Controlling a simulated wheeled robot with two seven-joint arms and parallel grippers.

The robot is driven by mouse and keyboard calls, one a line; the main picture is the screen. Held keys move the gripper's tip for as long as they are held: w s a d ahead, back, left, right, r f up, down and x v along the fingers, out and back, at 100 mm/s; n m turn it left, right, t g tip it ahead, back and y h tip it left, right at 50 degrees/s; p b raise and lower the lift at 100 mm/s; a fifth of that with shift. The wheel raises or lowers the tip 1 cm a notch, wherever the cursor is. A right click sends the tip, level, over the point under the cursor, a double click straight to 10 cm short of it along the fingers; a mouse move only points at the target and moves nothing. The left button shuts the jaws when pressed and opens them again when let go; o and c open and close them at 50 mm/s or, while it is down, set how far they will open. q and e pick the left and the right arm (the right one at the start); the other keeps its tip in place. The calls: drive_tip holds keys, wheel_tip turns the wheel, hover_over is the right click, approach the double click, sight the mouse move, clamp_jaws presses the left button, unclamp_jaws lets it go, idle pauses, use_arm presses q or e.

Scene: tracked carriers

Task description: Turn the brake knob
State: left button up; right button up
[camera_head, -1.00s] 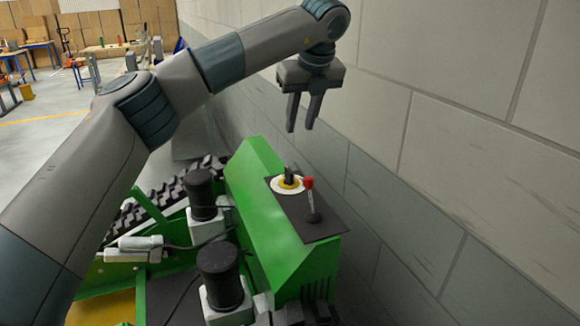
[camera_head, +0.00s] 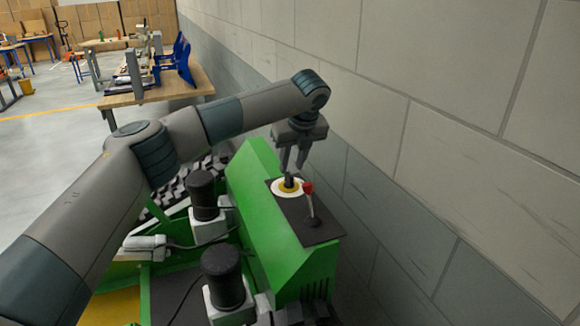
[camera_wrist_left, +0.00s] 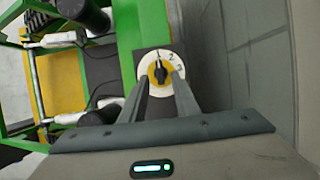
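The brake knob (camera_head: 289,182) is a black pointer knob on a yellow and white dial, on the dark panel (camera_head: 296,218) of the green carrier (camera_head: 262,212). In the left wrist view the knob (camera_wrist_left: 160,73) points up, near the numeral 1, with 2 and 3 also printed on the dial (camera_wrist_left: 177,91). My left gripper (camera_head: 293,171) is just above the knob, pointing down. Its two fingers are apart, one on each side of the dial in the left wrist view, and nothing is held. I cannot tell whether they touch the knob. My right gripper is out of view.
A red-topped lever (camera_head: 309,196) stands on the same panel close to the knob. A grey block wall (camera_head: 450,130) runs along the right. Black cylinders (camera_head: 222,272) and cables are on the carrier's left. A wooden table (camera_head: 160,92) stands behind.

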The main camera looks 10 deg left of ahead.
sight(289, 174)
use_arm(q)
drive_tip(key=shift+p+x, duration=0.5)
drive_tip(key=shift+x, duration=1.5)
clamp_jaws()
